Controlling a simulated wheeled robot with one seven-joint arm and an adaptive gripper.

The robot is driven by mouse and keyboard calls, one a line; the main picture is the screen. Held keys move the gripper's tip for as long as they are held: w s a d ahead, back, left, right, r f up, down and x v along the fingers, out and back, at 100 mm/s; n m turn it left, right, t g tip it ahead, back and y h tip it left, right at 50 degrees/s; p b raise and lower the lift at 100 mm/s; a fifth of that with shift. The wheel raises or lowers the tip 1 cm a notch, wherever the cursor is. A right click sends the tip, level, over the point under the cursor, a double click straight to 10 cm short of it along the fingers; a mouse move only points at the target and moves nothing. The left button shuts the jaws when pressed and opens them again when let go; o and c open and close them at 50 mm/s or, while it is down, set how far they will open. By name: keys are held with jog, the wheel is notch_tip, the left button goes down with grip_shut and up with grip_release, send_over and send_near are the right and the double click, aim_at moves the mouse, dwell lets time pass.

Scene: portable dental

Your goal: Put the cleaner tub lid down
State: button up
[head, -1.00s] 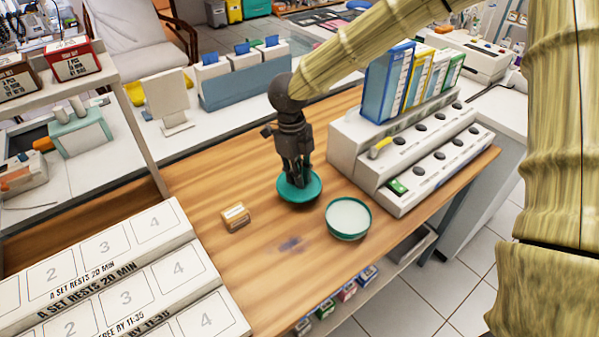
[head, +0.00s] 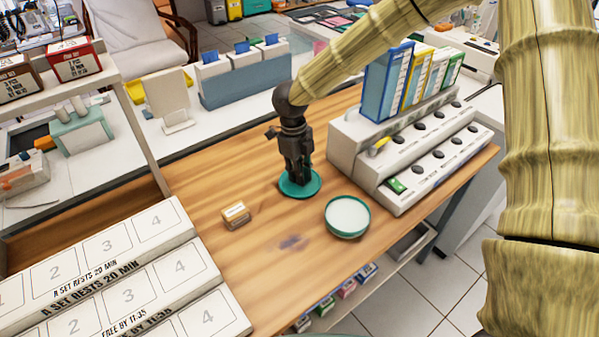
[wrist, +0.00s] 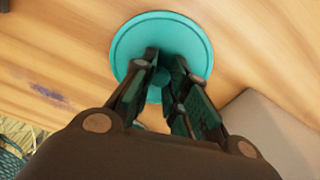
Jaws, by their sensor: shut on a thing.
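The cleaner tub lid (head: 313,188) is a round teal disc, level and low at the wooden table top, behind the open tub. It also shows in the wrist view (wrist: 128,36), with my gripper's fingers over its middle. My gripper (head: 299,180) points down and is shut on the lid's central knob (wrist: 163,78), which the fingers partly hide. I cannot tell whether the lid's underside touches the wood. The cleaner tub (head: 348,217) is a teal round dish with a pale inside, standing open to the front right of the lid, apart from it.
A white stepped rack (head: 405,160) with folders on top stands right of the lid. A small tan box (head: 236,215) lies to the left. White numbered trays (head: 130,280) fill the front left. The wood between box and tub is clear, with a dark smudge (head: 292,242).

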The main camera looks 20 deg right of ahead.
jog(key=shift+f, duration=0.1)
jog(key=o, duration=0.6)
jog(key=r, duration=0.4)
jog(key=w+r, duration=0.1)
jog(key=r, duration=0.7)
jog(key=shift+w+a, duration=0.15)
jog(key=shift+a, duration=0.25)
jog(key=shift+r, duration=0.15)
